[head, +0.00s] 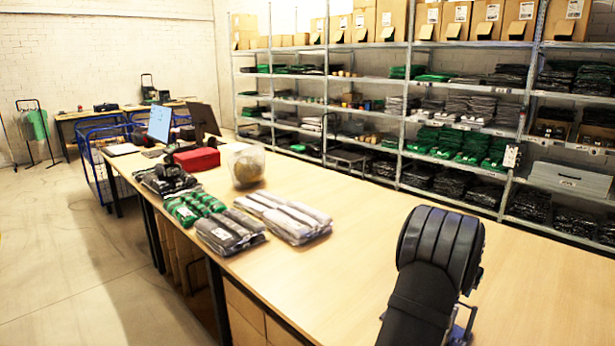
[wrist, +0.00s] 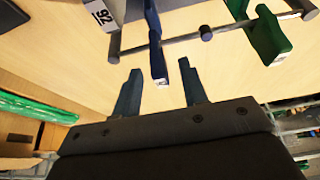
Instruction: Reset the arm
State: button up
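My gripper (wrist: 160,70) shows in the wrist view with its two dark blue fingers spread apart. A blue piece (wrist: 156,50) hanging on a grey rail (wrist: 180,38) has its near end in the gap between the fingertips, with space on both sides. Whether it is level with the fingers in depth, I cannot tell. In the head view, my black arm stands at the lower right over the wooden table (head: 330,280), and the gripper's fingers are hidden there.
A green piece (wrist: 268,38) sits on the same rail. Packed garments (head: 290,215), green packs (head: 193,207), a clear bag (head: 245,165) and a red case (head: 197,158) lie on the table's left half. Stocked shelves (head: 400,150) stand behind. The table's middle is clear.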

jog(key=shift+w+d+f, duration=0.1)
jog(key=shift+w+f, duration=0.05)
jog(key=shift+f, duration=0.35)
jog(key=shift+r, duration=0.7)
